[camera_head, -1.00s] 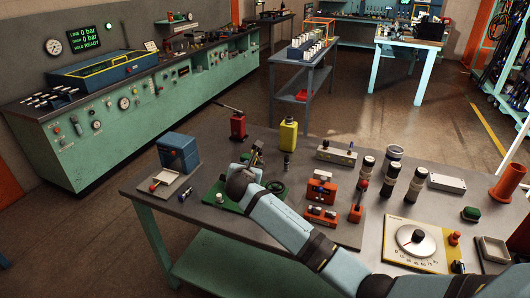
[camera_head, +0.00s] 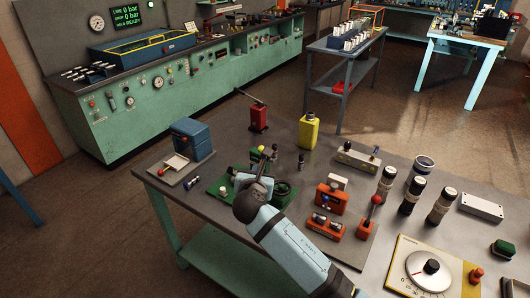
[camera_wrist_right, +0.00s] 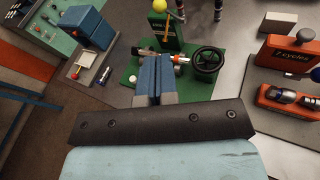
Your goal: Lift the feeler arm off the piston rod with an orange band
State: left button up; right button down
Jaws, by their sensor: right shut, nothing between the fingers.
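A green fixture (camera_head: 222,189) stands on the table and shows close up in the right wrist view (camera_wrist_right: 122,76). It has a black handwheel (camera_wrist_right: 208,60) and an upright green block (camera_wrist_right: 165,32) with a yellow ball (camera_wrist_right: 177,6) above it. A silver rod with an orange band (camera_wrist_right: 181,60) lies across it, left of the handwheel. I cannot make out clearly which part is the feeler arm. My right gripper (camera_wrist_right: 153,62) is shut and empty; its blue fingers appear just in front of the rod and hide part of it. Contact cannot be told. My left gripper is out of view.
A blue box (camera_head: 190,138) is left of the fixture. Red (camera_head: 258,117) and yellow (camera_head: 309,131) blocks stand behind it. An orange unit (camera_head: 332,199) and several dark cylinders stand to the right. The front left table top is mostly clear.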

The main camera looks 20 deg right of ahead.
aim_at(261, 151)
jog(key=p+x, duration=0.1)
jog(key=x, duration=1.1)
jog(key=shift+w, duration=0.1)
jog(key=shift+w+d+f+p, duration=0.15)
jog(key=shift+w+d+p, duration=0.15)
jog(key=shift+w, duration=0.25)
